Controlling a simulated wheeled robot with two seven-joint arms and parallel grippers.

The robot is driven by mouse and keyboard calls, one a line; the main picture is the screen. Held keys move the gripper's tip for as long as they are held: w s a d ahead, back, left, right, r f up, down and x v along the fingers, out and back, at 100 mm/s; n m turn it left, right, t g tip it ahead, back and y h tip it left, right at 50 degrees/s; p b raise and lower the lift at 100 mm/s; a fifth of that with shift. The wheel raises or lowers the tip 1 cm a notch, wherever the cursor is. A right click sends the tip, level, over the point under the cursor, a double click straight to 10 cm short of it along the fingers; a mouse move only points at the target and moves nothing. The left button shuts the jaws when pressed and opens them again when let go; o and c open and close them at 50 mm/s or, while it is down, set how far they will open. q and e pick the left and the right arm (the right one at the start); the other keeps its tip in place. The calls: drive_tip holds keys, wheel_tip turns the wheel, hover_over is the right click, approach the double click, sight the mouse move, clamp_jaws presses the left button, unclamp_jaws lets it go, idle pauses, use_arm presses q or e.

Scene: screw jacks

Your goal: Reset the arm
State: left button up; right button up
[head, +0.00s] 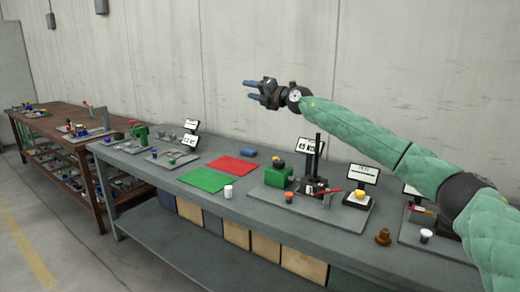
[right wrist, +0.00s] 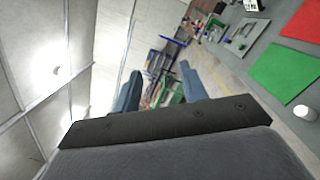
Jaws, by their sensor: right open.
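My right arm reaches in from the right of the head view, stretched out high above the grey table. My right gripper (head: 250,90) is open and empty, in the air in front of the pale wall and well above the table. Its two blue fingers also show spread apart in the right wrist view (right wrist: 160,90), with nothing between them. My left gripper is not in either view.
The grey table (head: 330,222) holds a green mat (head: 205,180), a red mat (head: 232,165), a white cup (head: 228,192), a green block (head: 278,177), a black stand (head: 317,160) and small screens (head: 363,173). A brown bench (head: 60,117) stands left. Air around the gripper is clear.

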drive_tip(key=s+a+r+m+t+y, duration=0.25)
drive_tip(key=s+r+t, duration=0.35)
drive_tip(key=r, duration=0.7)
drive_tip(key=s+d+r+m+t+h, duration=0.1)
drive_tip(key=s+d+m+t+h, duration=0.3)
drive_tip(key=s+m+t+h, duration=0.65)
drive_tip(key=s+d+f+m+g+h, duration=0.25)
drive_tip(key=s+f+m+g, duration=0.3)
drive_tip(key=f, duration=0.85)
drive_tip(key=s+d+f+m+g+h, duration=0.2)
drive_tip(key=s+d+f+m+g, duration=0.3)
drive_tip(key=f, duration=1)
drive_tip(key=s+d+f+m+g+h, duration=0.2)
drive_tip(key=s+f+m+g, duration=0.4)
drive_tip(key=f, duration=0.8)
drive_tip(key=s+d+f+m+g+y, duration=0.1)
drive_tip(key=s+d+f+g, duration=0.2)
drive_tip(key=s+f, duration=0.9)
drive_tip(key=s+d+f+m+g, duration=0.25)
drive_tip(key=s+f, duration=0.75)
drive_tip(key=f, duration=0.5)
drive_tip(key=s+f+g, duration=0.2)
drive_tip(key=s+f, duration=0.4)
drive_tip(key=s, duration=0.3)
drive_tip(key=s+f+g, duration=0.1)
drive_tip(key=s+f, duration=0.5)
drive_tip(key=s, duration=0.4)
drive_tip(key=shift+g, duration=0.35)
